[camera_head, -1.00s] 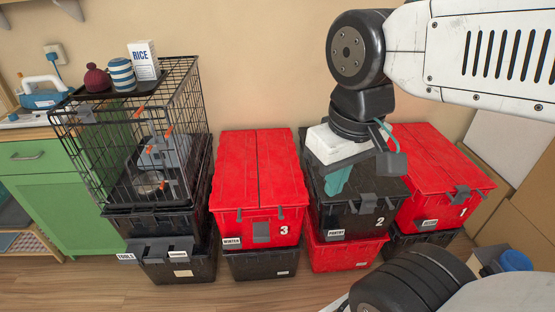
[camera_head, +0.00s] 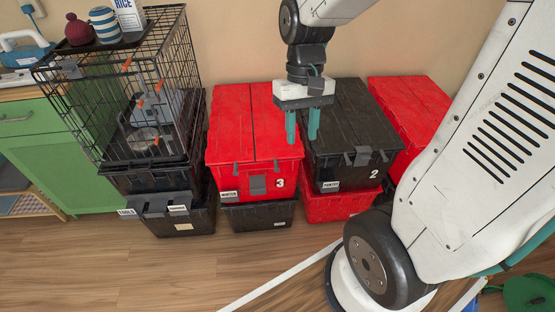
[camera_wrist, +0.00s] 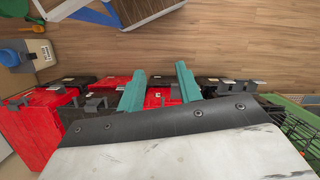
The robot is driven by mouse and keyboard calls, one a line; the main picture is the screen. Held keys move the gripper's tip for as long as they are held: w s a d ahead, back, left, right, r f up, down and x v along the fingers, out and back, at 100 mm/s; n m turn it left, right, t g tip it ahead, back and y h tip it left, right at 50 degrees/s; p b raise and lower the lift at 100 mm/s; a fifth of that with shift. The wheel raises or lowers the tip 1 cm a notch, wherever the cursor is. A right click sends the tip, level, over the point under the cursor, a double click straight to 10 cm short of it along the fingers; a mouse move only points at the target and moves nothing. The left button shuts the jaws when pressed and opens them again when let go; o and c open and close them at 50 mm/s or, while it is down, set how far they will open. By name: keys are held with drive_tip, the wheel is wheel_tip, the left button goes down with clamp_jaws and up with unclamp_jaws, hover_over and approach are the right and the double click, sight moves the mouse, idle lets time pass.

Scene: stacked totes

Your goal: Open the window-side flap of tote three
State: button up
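Tote three (camera_head: 231,151) is red, marked "WINTER" and "3", and sits on a black tote. Its lid has two flaps meeting at a front-to-back seam, a left flap (camera_head: 229,120) and a right flap (camera_head: 267,130); both lie flat and closed. A grey latch (camera_head: 257,184) is on its front. No window shows, so I cannot tell which flap is window-side. My gripper (camera_head: 302,138) is open and empty, fingers pointing down, in front of the border between tote three and tote two in the picture. Its teal fingers stand apart in the wrist view (camera_wrist: 160,86). Its height above the lids is unclear.
Black tote two (camera_head: 352,115) stands right of tote three on a red tote (camera_head: 328,206). Red tote one (camera_head: 412,100) is further right, partly behind my arm. A wire cage (camera_head: 125,100) on black totes rises close at left. The wooden floor (camera_head: 200,262) in front is mostly clear.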

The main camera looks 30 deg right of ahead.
drive_tip(key=w+d+f+m+y, duration=0.1)
drive_tip(key=w+d+f, duration=0.2)
drive_tip(key=w+f, duration=0.75)
drive_tip(key=m+t, duration=0.2)
drive_tip(key=t, duration=0.1)
approach(277, 164)
drive_tip(key=x, duration=0.8)
drive_tip(key=shift+w, duration=0.1)
clamp_jaws()
